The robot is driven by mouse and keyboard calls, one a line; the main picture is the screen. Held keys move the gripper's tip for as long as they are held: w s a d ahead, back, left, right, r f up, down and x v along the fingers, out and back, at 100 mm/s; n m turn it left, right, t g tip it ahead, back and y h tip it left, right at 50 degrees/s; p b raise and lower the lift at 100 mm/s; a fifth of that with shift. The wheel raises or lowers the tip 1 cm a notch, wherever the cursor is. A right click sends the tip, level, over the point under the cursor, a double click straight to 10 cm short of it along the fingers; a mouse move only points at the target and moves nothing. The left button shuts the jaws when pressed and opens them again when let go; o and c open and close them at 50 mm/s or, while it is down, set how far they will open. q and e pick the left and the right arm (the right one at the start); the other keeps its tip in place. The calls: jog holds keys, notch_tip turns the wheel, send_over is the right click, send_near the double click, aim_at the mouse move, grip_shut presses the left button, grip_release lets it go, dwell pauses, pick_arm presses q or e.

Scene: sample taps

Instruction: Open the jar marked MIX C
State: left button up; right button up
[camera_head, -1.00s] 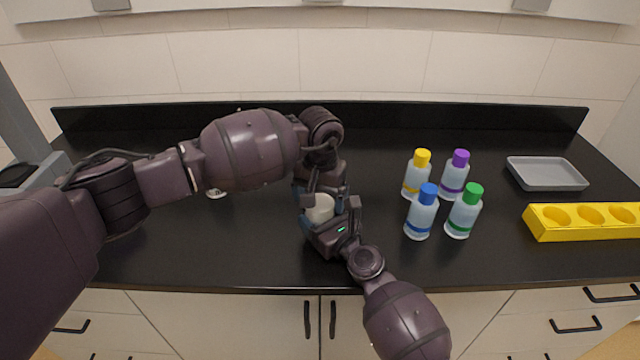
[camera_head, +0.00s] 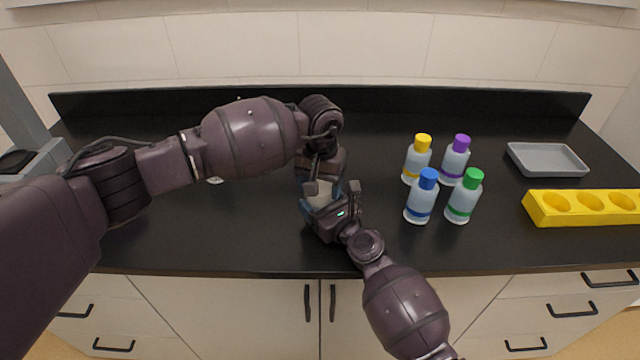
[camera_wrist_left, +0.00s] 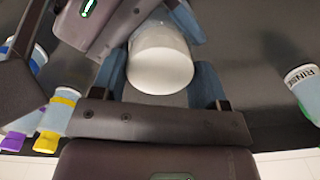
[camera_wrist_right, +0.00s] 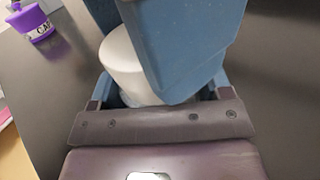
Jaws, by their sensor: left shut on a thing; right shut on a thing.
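A white jar (camera_head: 320,198) is between my two grippers near the middle of the counter, and its marking is hidden. My right gripper (camera_head: 330,207) is shut on the jar from the front right. My left gripper (camera_head: 322,186) reaches in from behind and is shut on the jar, at its white top as far as I can tell. The white top shows between blue fingers in the left wrist view (camera_wrist_left: 160,62). In the right wrist view the white top (camera_wrist_right: 128,65) is partly covered by a large blue finger.
Bottles with yellow (camera_head: 416,162), purple (camera_head: 454,163), blue (camera_head: 421,200) and green (camera_head: 464,198) caps stand right of the grippers. A grey tray (camera_head: 547,160) and a yellow rack (camera_head: 545,217) lie farther right. A container marked RINSE (camera_wrist_left: 303,88) shows in the left wrist view.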

pick_arm(q)
jog(key=n, duration=2)
jog(key=shift+r, duration=0.1)
jog(key=n, duration=0.6)
jog(key=shift+n, duration=0.3)
jog(key=n, duration=1.3)
jog(key=shift+n, duration=0.4)
jog(key=n, duration=0.6)
jog(key=shift+n, duration=0.4)
jog(key=n, duration=0.6)
jog(key=shift+r, duration=0.1)
